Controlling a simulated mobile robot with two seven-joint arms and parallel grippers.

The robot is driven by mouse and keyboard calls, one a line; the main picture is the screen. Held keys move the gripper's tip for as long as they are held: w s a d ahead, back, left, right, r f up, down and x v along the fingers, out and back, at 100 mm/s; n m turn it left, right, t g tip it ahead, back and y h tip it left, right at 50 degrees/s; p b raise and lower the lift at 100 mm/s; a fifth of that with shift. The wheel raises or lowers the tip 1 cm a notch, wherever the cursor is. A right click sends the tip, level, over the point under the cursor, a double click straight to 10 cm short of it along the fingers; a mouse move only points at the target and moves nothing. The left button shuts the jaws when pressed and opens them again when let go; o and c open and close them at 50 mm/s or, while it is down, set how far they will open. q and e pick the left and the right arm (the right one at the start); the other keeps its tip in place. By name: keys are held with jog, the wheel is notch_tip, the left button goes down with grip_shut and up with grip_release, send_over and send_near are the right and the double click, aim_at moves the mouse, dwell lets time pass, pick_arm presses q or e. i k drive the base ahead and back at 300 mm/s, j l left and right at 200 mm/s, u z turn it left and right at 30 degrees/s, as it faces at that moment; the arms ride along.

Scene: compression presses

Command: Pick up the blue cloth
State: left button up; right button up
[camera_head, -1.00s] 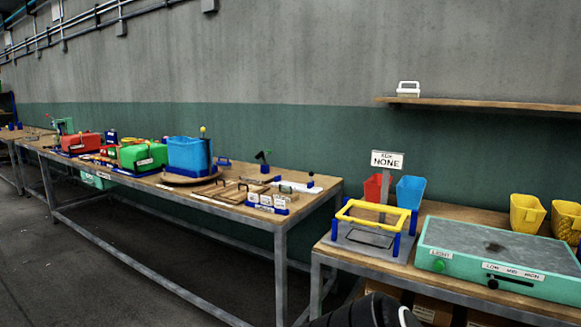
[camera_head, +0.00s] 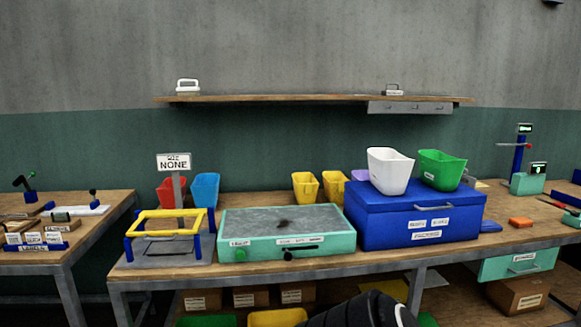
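I cannot make out a blue cloth for certain. A small flat blue item (camera_head: 490,226) lies on the bench just right of the large blue box; it is too small to tell whether it is cloth. A dark ribbed part of my own arm shows at the bottom edge, right of centre. Neither gripper's fingers are in view.
The blue box (camera_head: 412,222) carries a white bin (camera_head: 390,172) and a green bin (camera_head: 441,171). An orange block (camera_head: 520,222) lies to the right. Cartons stand under the bench.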

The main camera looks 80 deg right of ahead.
aim_at(489, 225)
jog(key=z, duration=3.35)
